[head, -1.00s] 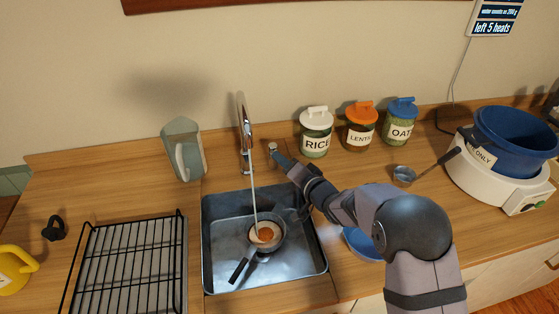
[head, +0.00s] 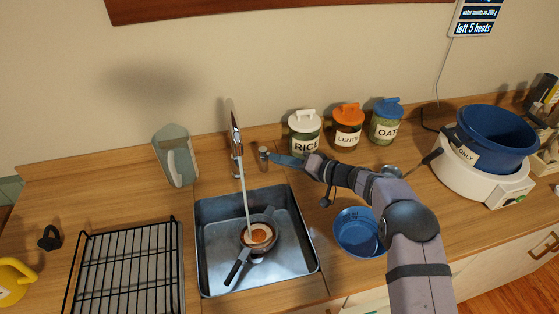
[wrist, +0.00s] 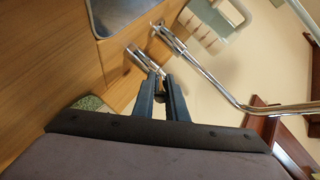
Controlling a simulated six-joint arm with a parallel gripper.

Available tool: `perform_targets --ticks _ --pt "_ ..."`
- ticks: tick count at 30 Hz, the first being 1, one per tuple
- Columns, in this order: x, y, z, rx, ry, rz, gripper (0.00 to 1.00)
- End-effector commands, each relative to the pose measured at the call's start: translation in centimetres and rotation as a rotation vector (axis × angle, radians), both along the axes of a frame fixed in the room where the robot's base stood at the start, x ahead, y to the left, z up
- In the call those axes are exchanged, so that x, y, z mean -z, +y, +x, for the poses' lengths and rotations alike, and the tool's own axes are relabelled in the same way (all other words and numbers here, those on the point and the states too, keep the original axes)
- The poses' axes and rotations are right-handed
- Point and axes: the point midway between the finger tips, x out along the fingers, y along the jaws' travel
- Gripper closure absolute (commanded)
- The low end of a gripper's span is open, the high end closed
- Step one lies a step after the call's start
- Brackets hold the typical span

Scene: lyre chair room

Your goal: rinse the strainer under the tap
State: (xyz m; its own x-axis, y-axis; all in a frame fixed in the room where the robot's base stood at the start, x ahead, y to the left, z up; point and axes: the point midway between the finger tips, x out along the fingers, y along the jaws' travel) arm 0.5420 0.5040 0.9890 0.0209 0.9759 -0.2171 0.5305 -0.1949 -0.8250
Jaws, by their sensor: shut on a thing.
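The strainer (head: 259,236) lies in the metal sink (head: 290,266), its dark handle (head: 236,273) pointing to the near left. Its round inside is pale and orange-brown. A thin stream of water (head: 246,205) falls from the tap (head: 236,145) into it. My gripper (head: 272,157) is at the small chrome tap handle (head: 262,152), to the right of the tap. In the wrist view, my gripper (wrist: 161,78) is shut on the end of this chrome handle (wrist: 144,59). The exact contact is small in the picture. The strainer does not show in the wrist view.
A jug (head: 176,157) stands behind the sink and a black wire rack (head: 130,270) lies left of it. A blue bowl (head: 357,235) stands right of the sink, below my arm. Labelled jars (head: 347,131) stand behind my arm. A blue pot (head: 498,135) is farther right.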

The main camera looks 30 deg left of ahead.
Motion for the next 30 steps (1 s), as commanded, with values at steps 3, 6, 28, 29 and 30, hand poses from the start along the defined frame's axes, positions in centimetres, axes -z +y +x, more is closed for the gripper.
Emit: perform_targets --ticks 3,6,28,29,30 --pt "-0.02 -0.04 0.12 -0.007 -0.002 0.001 1.0" --pt "-0.01 -0.03 0.12 -0.008 -0.001 0.001 1.0" --pt "-0.08 -0.22 0.1 -0.008 -0.001 0.001 0.69" --pt "-0.11 -0.35 0.12 -0.008 -0.001 0.0 0.69" --pt "-0.15 -0.58 0.13 -0.007 -0.001 0.001 0.69"
